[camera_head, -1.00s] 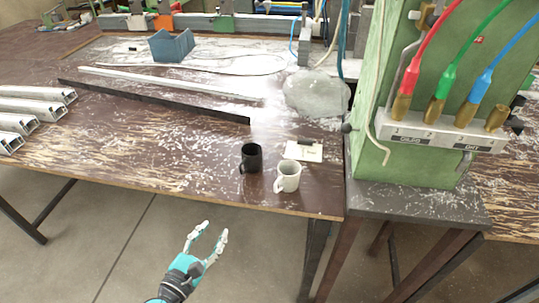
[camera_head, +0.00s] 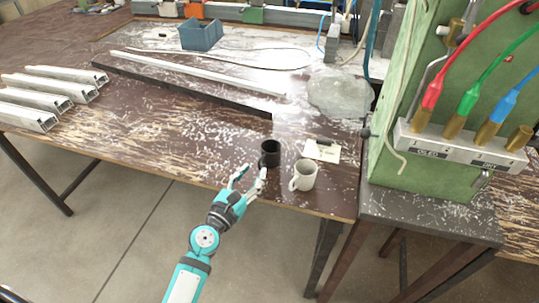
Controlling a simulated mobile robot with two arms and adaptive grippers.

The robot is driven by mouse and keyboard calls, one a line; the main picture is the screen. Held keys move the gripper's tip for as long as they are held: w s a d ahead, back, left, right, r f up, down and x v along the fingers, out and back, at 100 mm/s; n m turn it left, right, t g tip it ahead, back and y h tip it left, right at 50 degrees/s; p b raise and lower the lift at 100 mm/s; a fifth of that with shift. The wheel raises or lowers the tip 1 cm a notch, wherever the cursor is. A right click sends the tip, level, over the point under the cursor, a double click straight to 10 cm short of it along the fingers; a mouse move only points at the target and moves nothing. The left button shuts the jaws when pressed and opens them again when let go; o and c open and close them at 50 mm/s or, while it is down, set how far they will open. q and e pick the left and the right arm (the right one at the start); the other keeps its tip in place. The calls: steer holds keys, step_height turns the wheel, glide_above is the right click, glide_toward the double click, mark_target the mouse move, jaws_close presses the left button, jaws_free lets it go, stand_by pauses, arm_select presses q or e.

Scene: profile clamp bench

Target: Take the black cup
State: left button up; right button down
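The black cup (camera_head: 270,153) stands upright on the worn brown bench (camera_head: 190,140), near its front edge. My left gripper (camera_head: 251,176) reaches over the front edge from below left. Its two fingers are spread apart, with the cup just beyond their tips. I cannot tell whether the right fingertip touches the cup. Nothing shows between the fingers. My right gripper is not in the picture.
A white cup (camera_head: 303,175) stands close to the right of the black cup. A small pale plate (camera_head: 322,151) lies behind them. A green machine (camera_head: 430,90) with coloured hoses rises at the right. Metal profiles (camera_head: 40,95) lie at the left.

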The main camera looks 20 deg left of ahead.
mark_target(259, 163)
arm_select(q)
steer(key=x, duration=0.5)
steer(key=shift+w+a+r, duration=0.1)
jaws_close()
